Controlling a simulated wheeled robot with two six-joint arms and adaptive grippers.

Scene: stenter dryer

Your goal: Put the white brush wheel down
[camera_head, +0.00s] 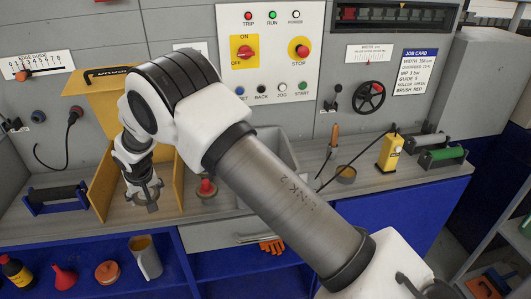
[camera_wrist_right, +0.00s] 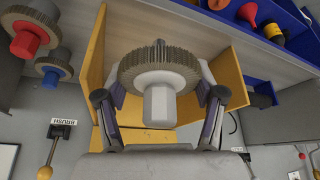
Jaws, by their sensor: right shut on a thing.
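The white brush wheel (camera_wrist_right: 155,75), with a tan bristle rim and a pale hub, is between the fingers of my right gripper (camera_wrist_right: 160,108) in the right wrist view. The fingers are shut on it from both sides. In the head view my right gripper (camera_head: 146,195) points down inside the yellow housing (camera_head: 102,182), between its side walls. There the wheel is largely hidden by the gripper, and I cannot tell whether it touches the floor below. The yellow housing walls (camera_wrist_right: 218,72) also show around the wheel in the wrist view. My left gripper is not in view.
A red-hubbed brush wheel (camera_head: 206,188) stands just right of the housing; a blue-hubbed wheel (camera_wrist_right: 52,68) shows beside it in the wrist view. A black roller on a blue stand (camera_head: 56,197) is left. My right arm crosses the counter, hiding part of the sink (camera_head: 283,150).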

